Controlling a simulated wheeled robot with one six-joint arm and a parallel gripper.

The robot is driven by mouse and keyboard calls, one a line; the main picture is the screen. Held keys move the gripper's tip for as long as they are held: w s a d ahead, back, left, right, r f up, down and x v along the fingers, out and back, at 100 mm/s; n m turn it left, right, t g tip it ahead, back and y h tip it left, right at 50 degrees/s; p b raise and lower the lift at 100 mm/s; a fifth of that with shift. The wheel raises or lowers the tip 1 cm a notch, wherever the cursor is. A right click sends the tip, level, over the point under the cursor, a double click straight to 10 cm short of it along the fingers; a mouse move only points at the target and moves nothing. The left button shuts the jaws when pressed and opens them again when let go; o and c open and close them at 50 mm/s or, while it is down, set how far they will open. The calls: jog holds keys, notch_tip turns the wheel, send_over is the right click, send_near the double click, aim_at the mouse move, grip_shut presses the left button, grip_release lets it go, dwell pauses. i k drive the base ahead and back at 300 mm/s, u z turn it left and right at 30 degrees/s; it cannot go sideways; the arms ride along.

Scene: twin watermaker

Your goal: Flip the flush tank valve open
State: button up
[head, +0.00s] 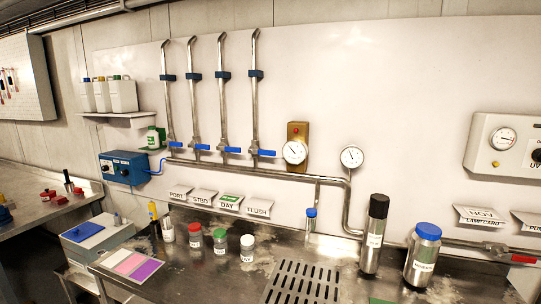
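A row of vertical steel pipes runs down the wall panel, each with a blue lever valve low on it. Label cards below read PORT, STBD, DAY and FLUSH from left to right. The FLUSH card (258,208) is the rightmost of these. The rightmost valve, in line with the FLUSH card's place in the order, has a blue lever (267,153) lying level, crosswise to its pipe (255,110). The other blue levers (233,150) also lie level and point right. The DAY card (230,202) has a green mark. My gripper is not in view.
Below the valves, a steel counter (215,275) holds small capped jars (220,241), a black-topped cylinder (374,235) and a blue-lidded bottle (423,256). Gauges (294,152) sit right of the valves. A blue control box (123,168) is at left. Space before the levers looks clear.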

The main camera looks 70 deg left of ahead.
aim_at(260, 152)
jog(key=u, duration=2.6)
jog(key=i, duration=0.9)
jog(key=u, duration=0.8)
jog(key=i, duration=0.45)
jog(key=u, duration=0.5)
